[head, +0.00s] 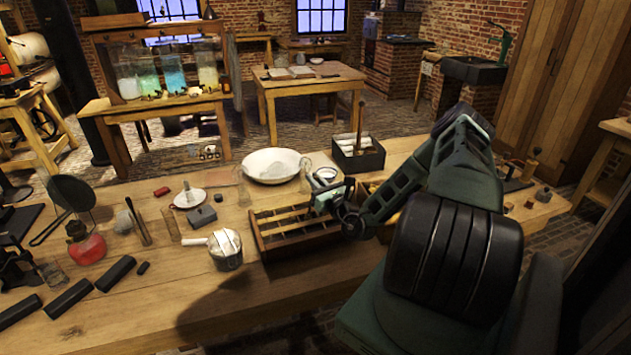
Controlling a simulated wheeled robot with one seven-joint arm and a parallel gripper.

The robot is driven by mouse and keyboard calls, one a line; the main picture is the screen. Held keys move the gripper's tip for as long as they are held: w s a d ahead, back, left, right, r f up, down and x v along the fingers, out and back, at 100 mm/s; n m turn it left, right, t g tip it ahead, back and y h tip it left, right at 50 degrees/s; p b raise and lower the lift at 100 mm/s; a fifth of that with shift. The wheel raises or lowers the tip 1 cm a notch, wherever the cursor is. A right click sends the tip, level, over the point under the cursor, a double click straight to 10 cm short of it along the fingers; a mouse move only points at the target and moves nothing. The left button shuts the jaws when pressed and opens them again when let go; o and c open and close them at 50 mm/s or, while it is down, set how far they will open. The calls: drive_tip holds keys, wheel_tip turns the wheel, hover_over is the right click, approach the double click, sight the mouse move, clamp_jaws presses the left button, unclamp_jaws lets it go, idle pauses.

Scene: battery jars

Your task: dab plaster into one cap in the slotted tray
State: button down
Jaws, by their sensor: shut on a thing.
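The slotted tray (262,247) is a dark wooden box on the workbench, with light slats across its top and dark gaps between them. My gripper (326,200) is over its right end, at the end of my green arm. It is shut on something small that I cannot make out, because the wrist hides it. I cannot pick out single caps in the slots. A wide white bowl (275,163) stands behind the tray. A small pot with a pale top and a handle (226,250) stands left of the tray. I cannot tell which of them holds plaster.
A dark box with pale contents (358,158) stands behind my gripper. A grey block (202,216), a white dish (189,198) and a red lamp (85,245) stand to the left. Black bars (68,298) lie at front left. The bench front is mostly clear.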

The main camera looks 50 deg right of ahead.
drive_tip(key=shift+f, duration=0.3)
idle(0.5)
drive_tip(key=shift+r, duration=0.1)
idle(0.8)
drive_tip(key=shift+r+p, duration=3.65)
drive_tip(key=shift+r, duration=0.15)
drive_tip(key=shift+f, duration=0.1)
